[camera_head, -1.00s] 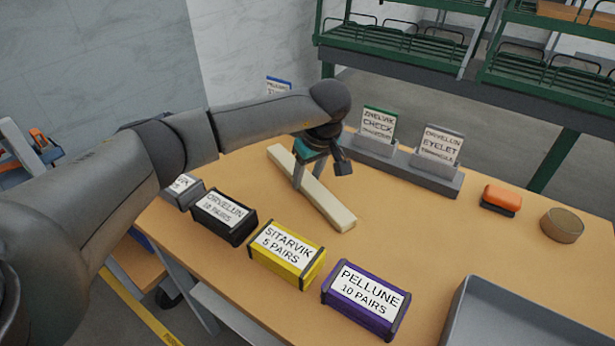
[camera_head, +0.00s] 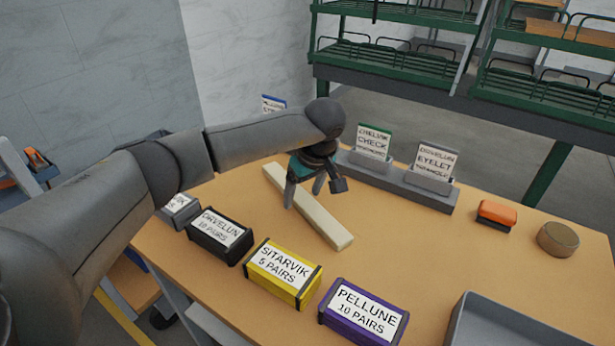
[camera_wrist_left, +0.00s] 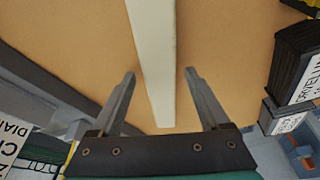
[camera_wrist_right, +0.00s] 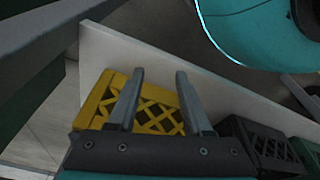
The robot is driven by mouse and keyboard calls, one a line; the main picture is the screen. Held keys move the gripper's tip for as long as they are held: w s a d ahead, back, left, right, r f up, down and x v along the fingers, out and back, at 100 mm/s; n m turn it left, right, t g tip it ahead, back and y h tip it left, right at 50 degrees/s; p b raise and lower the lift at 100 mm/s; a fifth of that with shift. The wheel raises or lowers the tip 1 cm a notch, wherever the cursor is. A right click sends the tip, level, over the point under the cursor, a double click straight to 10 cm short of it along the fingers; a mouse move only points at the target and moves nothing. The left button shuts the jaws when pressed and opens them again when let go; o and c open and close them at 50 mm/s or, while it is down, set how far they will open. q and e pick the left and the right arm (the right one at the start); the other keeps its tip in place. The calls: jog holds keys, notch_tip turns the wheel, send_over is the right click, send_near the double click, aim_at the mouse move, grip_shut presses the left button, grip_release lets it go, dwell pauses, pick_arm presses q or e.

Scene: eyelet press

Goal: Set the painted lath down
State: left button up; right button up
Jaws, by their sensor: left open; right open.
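The painted lath (camera_head: 325,224) is a long cream-white bar lying flat on the wooden table, running from back left to front right. It also shows in the left wrist view (camera_wrist_left: 155,50), passing between the fingers. My left gripper (camera_head: 304,196) is open over the lath, near its middle. In the left wrist view the open fingers (camera_wrist_left: 160,75) stand on either side of the lath with a gap on both sides. My right gripper (camera_wrist_right: 158,80) is open and empty; it shows only in its own wrist view, above a yellow crate.
Black (camera_head: 220,236), yellow (camera_head: 283,272) and purple (camera_head: 362,312) boxes line the table's front edge. A grey card rack (camera_head: 400,183) stands behind the lath. An orange-topped block (camera_head: 497,213), a round tin (camera_head: 558,238) and a grey tray (camera_head: 520,330) are right. The yellow crate (camera_wrist_right: 160,118) is low down.

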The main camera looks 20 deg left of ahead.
pick_arm(q)
jog(key=p+v, duration=0.3)
jog(key=v, duration=0.9)
jog(key=shift+p, duration=0.3)
pick_arm(e)
jog(key=s+d+f, duration=0.4)
jog(key=s, duration=0.1)
jog(key=shift+s+d+f, duration=0.15)
jog(key=shift+s+f, duration=0.1)
jog(key=shift+f, duration=0.15)
